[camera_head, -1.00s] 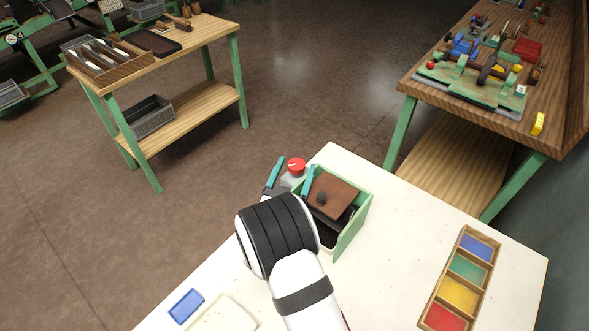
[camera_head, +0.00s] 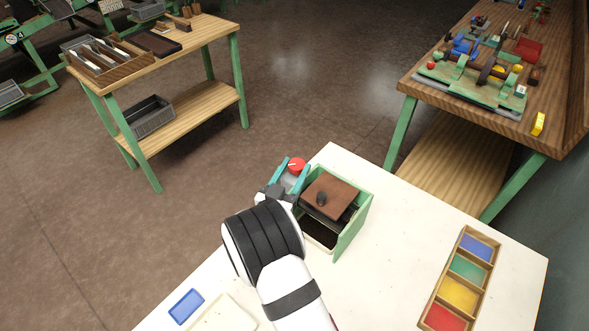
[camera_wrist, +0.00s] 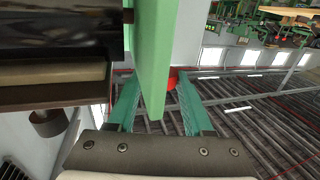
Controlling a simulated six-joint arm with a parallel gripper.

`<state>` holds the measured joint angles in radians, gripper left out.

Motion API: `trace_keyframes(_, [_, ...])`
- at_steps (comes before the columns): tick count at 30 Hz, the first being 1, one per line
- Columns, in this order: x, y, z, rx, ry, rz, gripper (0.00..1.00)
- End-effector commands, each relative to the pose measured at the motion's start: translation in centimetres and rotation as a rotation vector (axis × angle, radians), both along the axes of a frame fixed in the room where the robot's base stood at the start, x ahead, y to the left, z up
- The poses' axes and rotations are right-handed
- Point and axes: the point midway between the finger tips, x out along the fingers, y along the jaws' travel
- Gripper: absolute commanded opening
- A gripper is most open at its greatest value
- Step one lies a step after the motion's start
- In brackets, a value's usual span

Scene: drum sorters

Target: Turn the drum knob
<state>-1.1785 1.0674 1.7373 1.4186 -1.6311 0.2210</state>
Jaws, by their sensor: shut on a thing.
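The red drum knob (camera_head: 297,165) with a pale mark sits at the far left side of a green-walled box (camera_head: 352,232). A brown lid (camera_head: 335,190) with a small black knob (camera_head: 321,198) lies over part of the box, above a dark opening. My gripper (camera_head: 292,168) has its teal fingers on either side of the red knob and is shut on it. In the wrist view my gripper's fingers (camera_wrist: 157,90) flank a green panel (camera_wrist: 155,60), and only a sliver of the red knob (camera_wrist: 173,78) shows behind it.
A wooden tray (camera_head: 461,287) with blue, green, yellow and red compartments lies on the right of the white table (camera_head: 390,262). A small blue tray (camera_head: 186,306) lies at the front left. The table between the box and the compartment tray is clear.

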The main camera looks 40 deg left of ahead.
Motion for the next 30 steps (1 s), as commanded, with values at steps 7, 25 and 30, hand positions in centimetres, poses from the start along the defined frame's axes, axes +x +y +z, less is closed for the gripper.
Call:
trace_keyframes(7, [-0.16,0.45,-0.12,0.002,0.002,-0.189,0.00])
trace_keyframes(25, [-0.02,0.92,-0.12,-0.001,0.002,-0.545,0.00])
trace_keyframes(30, [0.01,0.94,-0.09,-0.001,0.001,-0.578,0.00])
